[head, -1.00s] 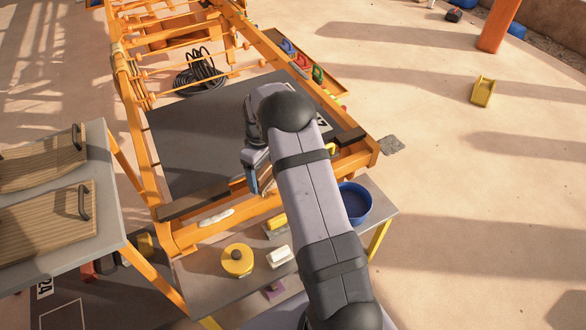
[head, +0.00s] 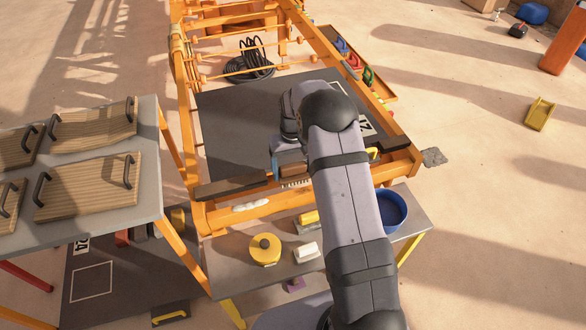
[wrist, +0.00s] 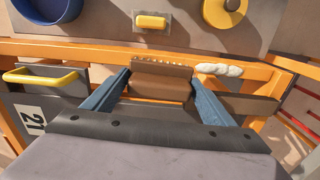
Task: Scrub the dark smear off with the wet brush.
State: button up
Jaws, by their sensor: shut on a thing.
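My gripper (head: 290,163) is shut on a brown brush (head: 293,171), with pale bristles showing along its lower edge. In the wrist view, the brush (wrist: 160,86) sits between the two blue fingers (wrist: 160,78), its bristles along the far side. The brush is over the near end of the dark panel, by the orange frame's front beam. I cannot tell whether it touches anything. A blue bowl (head: 391,212) stands at the right of the grey bench; it shows partly in the wrist view (wrist: 45,12). I cannot make out the dark smear.
An orange frame (head: 190,130) surrounds the dark panel (head: 235,125). A white roll (head: 250,205) lies on its front beam. The bench holds a yellow round thing (head: 265,249), a yellow block (head: 309,217) and a white block (head: 306,252). Wooden boards (head: 90,187) lie on a left table.

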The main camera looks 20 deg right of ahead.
aim_at(293, 177)
jog(key=shift+f+b, duration=2.65)
jog(key=shift+f, duration=0.85)
jog(key=shift+f+b, duration=0.3)
jog(key=shift+f, duration=0.3)
jog(key=shift+d, duration=1.2)
jog(key=shift+c, duration=0.9)
jog(key=shift+d+b, duration=0.6)
jog(key=shift+d, duration=1.65)
jog(key=shift+a+r, duration=0.1)
jog(key=shift+a, duration=0.35)
jog(key=shift+a+p, duration=0.7)
jog(key=shift+a, duration=2.35)
notch_tip(293, 177, up, 3)
jog(key=shift+w+f+p, duration=0.1)
jog(key=shift+w+p, duration=0.05)
jog(key=shift+p, duration=0.6)
jog(key=shift+r+p, duration=0.6)
jog(key=shift+r, duration=0.1)
jog(key=shift+r+p, duration=1.5)
jog(key=shift+r, duration=0.5)
